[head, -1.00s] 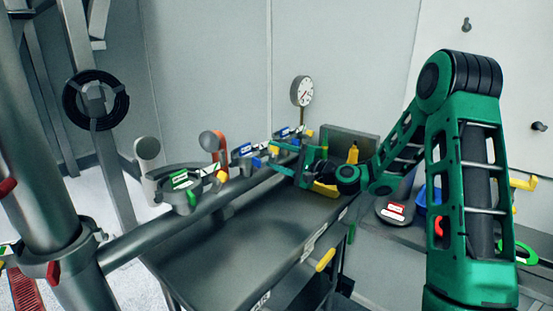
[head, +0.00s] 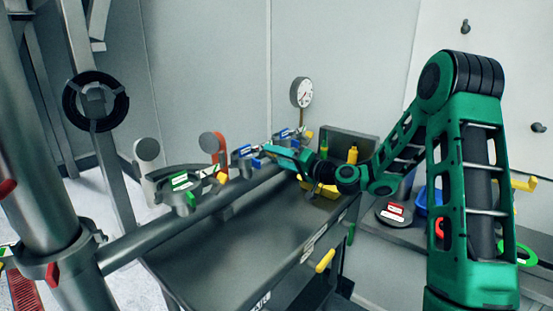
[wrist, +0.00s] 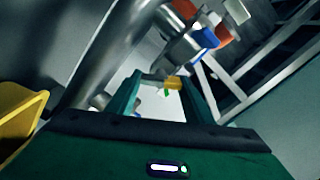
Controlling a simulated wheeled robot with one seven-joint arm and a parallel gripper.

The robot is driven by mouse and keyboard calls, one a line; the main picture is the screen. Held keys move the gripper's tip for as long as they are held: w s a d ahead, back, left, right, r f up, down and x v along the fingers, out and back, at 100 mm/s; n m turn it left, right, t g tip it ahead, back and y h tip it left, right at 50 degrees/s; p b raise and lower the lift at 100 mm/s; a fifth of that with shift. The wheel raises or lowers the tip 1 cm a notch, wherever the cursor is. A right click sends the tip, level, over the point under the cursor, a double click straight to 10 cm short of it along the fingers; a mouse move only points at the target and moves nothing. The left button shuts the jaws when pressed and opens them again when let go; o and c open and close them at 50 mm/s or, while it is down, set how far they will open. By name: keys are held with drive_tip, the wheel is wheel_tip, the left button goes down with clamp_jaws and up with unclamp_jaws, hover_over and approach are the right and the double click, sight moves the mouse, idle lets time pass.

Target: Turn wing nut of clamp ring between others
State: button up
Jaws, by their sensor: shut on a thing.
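The middle clamp ring (head: 240,154), with a blue-marked label and a blue part (head: 256,163), sits on the long grey pipe between two others. A green-labelled clamp ring (head: 180,190) is nearer, on the left; another blue-marked one (head: 284,134) is farther right. My gripper (head: 270,149) is at the right end of the middle ring, shut on its wing nut, which its fingers hide. In the wrist view my fingers (wrist: 160,80) reach forward, with a blue part (wrist: 205,38) just beyond the right one. A yellow and green part (wrist: 172,83) shows between them.
The grey pipe (head: 140,237) runs beside a dark table (head: 240,245). A gauge (head: 302,92) stands behind. A yellow bin (head: 326,192) and yellow bottle (head: 353,154) are beneath and behind my arm. The table's near part is clear.

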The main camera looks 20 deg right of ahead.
drive_tip(key=shift+f+n, duration=0.3)
drive_tip(key=shift+n, duration=0.5)
drive_tip(key=o, duration=1.1)
drive_tip(key=shift+c, duration=0.2)
drive_tip(key=shift+r, duration=0.1)
drive_tip(key=shift+s+d, duration=0.1)
drive_tip(key=v, duration=1)
drive_tip(key=shift+s+d, duration=0.15)
